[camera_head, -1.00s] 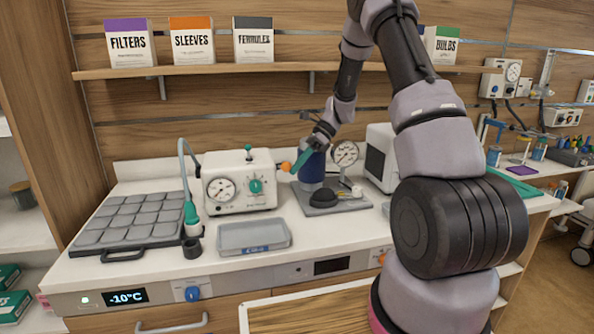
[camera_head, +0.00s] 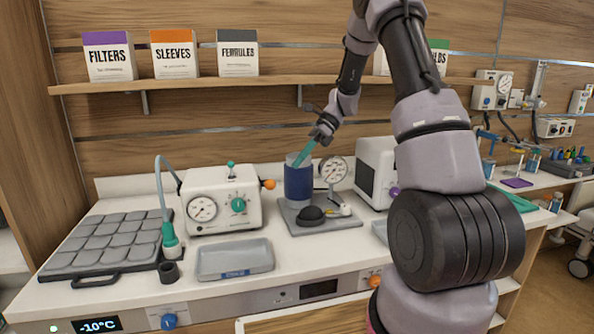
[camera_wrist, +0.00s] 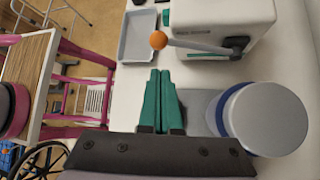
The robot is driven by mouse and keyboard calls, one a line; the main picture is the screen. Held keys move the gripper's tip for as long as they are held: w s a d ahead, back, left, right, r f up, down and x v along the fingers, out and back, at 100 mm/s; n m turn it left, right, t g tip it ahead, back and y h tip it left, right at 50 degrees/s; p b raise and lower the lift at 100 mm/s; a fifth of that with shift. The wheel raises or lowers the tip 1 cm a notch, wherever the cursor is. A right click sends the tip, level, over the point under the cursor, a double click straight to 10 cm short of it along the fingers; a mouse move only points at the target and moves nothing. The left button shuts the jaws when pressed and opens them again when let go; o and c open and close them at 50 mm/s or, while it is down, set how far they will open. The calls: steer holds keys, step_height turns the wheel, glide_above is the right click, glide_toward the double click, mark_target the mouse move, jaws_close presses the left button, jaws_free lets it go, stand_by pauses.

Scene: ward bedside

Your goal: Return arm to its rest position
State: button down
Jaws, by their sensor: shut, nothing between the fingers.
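My gripper (camera_head: 304,152) has teal fingers and hangs above the counter, close to the blue cylinder (camera_head: 298,184) in the head view. In the wrist view my gripper (camera_wrist: 160,78) has its two fingers pressed together with nothing between them. The cylinder's round grey top (camera_wrist: 268,118) shows to the right of the fingers there, apart from them. My arm rises from the right side of the head view and bends over the counter.
The cylinder stands on a grey base with a dial gauge (camera_head: 333,170) and a black dome (camera_head: 311,215). A white device (camera_head: 222,198) with an orange-tipped lever stands left of it. A grey tray (camera_head: 234,261) lies in front. A shelf (camera_head: 200,84) with boxes runs behind.

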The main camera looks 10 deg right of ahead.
steer(key=shift+w+d+r, duration=0.1)
steer(key=shift+d+r, duration=0.2)
steer(key=shift+r, duration=0.05)
steer(key=s+r+n+t+h, duration=0.3)
steer(key=s+r+n, duration=0.4)
steer(key=s+r, duration=0.5)
steer(key=s+d+r+n+t+h, duration=0.1)
steer(key=s+r+n+t, duration=0.2)
steer(key=s, duration=0.4)
steer(key=s+d+r+n+t+h, duration=0.1)
steer(key=s+r+n+t+h, duration=0.1)
steer(key=s, duration=0.5)
step_height(320, 180, up, 2)
steer(key=n+t, duration=0.1)
steer(key=n, duration=0.2)
steer(key=shift+d+t+h, duration=0.3)
steer(key=shift+d+t, duration=0.1)
steer(key=shift+s+r, duration=0.1)
